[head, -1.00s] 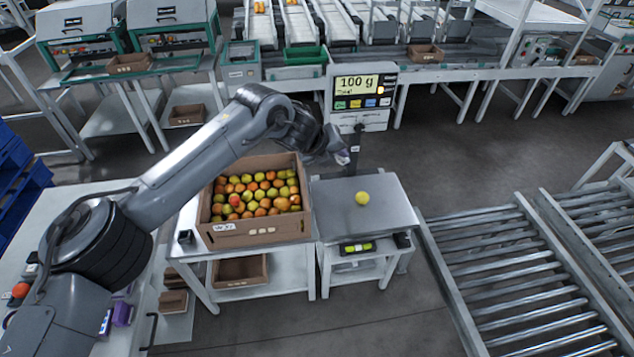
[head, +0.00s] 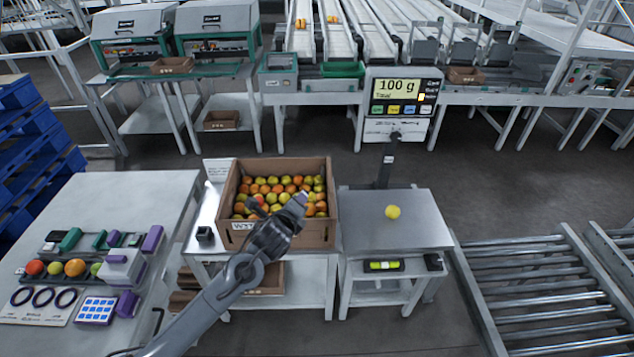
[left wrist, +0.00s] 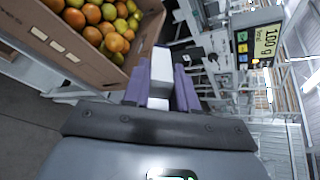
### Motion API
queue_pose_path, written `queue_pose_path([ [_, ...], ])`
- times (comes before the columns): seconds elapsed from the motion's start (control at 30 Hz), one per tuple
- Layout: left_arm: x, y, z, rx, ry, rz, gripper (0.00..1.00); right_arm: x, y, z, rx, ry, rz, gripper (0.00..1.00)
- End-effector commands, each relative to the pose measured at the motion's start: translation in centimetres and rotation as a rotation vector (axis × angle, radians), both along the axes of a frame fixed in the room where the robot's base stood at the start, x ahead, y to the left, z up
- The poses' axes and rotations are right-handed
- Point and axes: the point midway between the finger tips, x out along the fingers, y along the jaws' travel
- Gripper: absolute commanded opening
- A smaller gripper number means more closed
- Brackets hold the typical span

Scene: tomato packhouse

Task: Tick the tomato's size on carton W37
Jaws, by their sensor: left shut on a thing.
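The carton (head: 315,233) is brown, full of red, orange and green-yellow tomatoes, with a label (head: 243,226) that seems to read W37. Its front has several pale boxes, partly hidden by my arm in the head view; pale boxes (left wrist: 57,45) show on the carton wall in the left wrist view. A single yellow tomato (head: 393,212) rests on the scale plate (head: 365,235). The scale display (head: 398,87) reads 100 g. My right gripper is out of view.
A left table (head: 130,200) holds three dark rings (head: 45,297), a row of tomatoes, a blue-and-white pad (head: 97,310) and purple-handled things. A white card (head: 219,169) stands behind the carton's left. A roller conveyor (head: 530,285) lies right of the scale.

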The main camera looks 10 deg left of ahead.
Motion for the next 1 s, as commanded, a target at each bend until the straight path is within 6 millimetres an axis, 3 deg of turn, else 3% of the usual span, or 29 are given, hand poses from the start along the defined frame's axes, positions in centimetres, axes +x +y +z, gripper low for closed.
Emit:
queue_pose_path([
  [0.03, -0.9, 0.7, -3.3, 0.003, -0.010, 0.024, 0.00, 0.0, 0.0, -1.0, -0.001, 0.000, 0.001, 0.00],
  [0.2, -3.4, 1.9, -10.3, 0.003, -0.085, 0.073, 0.00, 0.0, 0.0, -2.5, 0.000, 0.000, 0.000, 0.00],
  [0.4, -6.3, 2.2, -16.9, 0.004, -0.166, 0.092, 0.00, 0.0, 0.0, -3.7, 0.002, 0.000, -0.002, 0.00],
  [0.5, -7.5, 2.1, -19.2, 0.005, -0.202, 0.092, 0.00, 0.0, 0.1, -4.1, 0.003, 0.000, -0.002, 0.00],
  [0.7, -9.0, 2.0, -21.8, 0.006, -0.263, 0.092, 0.00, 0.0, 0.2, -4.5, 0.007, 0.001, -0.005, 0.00],
  [1.0, -7.9, 2.4, -22.2, 0.006, -0.298, 0.091, 0.00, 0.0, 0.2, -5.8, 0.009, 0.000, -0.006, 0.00],
])
